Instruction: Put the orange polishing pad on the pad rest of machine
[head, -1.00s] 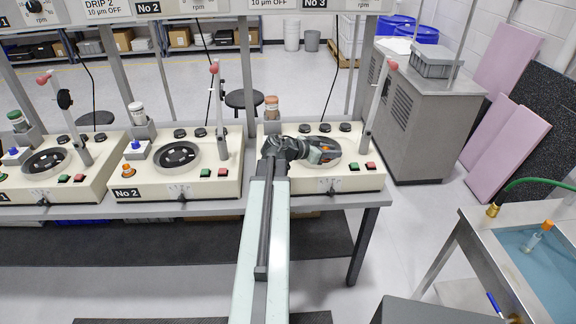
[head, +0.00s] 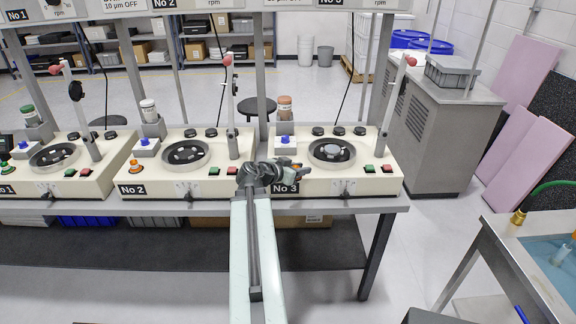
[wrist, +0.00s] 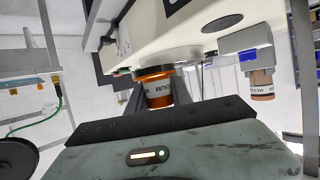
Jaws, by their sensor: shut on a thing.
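My gripper (head: 286,168) is at the front left of machine No 3 (head: 375,181), left of its round bowl (head: 331,152). In the wrist view it is shut on the orange pad (wrist: 157,86), a short orange cylinder with a pale lettered band. A little orange shows among the dark fingers in the head view. The machine's pale casing (wrist: 205,25) is close to the pad in the wrist view. I cannot tell whether they touch.
Machine No 2 (head: 215,189) stands to the left, with a similar orange piece (head: 135,166) at its front left. A blue knob (head: 285,139) and a capped bottle (head: 285,106) stand behind my gripper. A metal sink (head: 510,245) is at the lower right.

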